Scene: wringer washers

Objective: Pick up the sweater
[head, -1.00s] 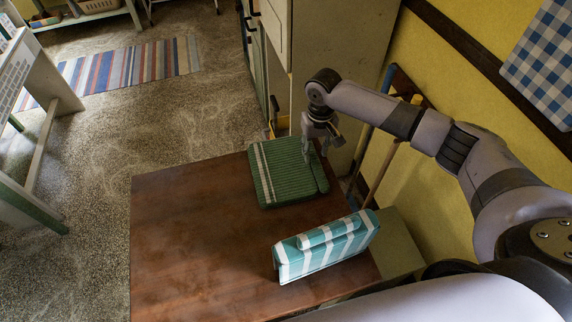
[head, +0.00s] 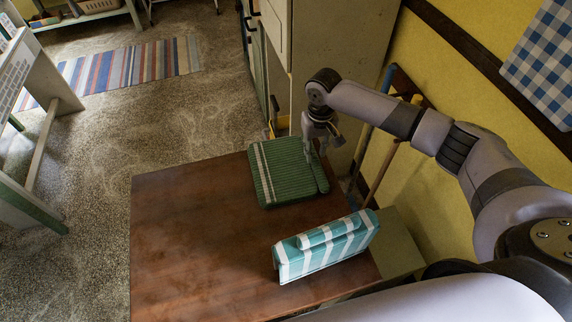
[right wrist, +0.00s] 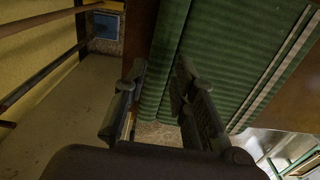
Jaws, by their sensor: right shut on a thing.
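The sweater (head: 282,175) is a folded green ribbed knit with pale stripes along its left side. It lies at the far right corner of the brown wooden table (head: 190,235). A rolled fold runs along its right edge. My right gripper (head: 318,153) reaches down onto this far right edge. In the right wrist view the fingers of my right gripper (right wrist: 160,95) stand on either side of the green fold of the sweater (right wrist: 240,55), shut on it. The fingertips are partly hidden in the head view. My left gripper is not in view.
A teal and white striped folded cloth (head: 328,248) stands on the table near its front right. A cream cabinet (head: 335,60) is just behind the table. Broom handles (head: 385,165) lean at the yellow wall on the right. The table's left half is bare.

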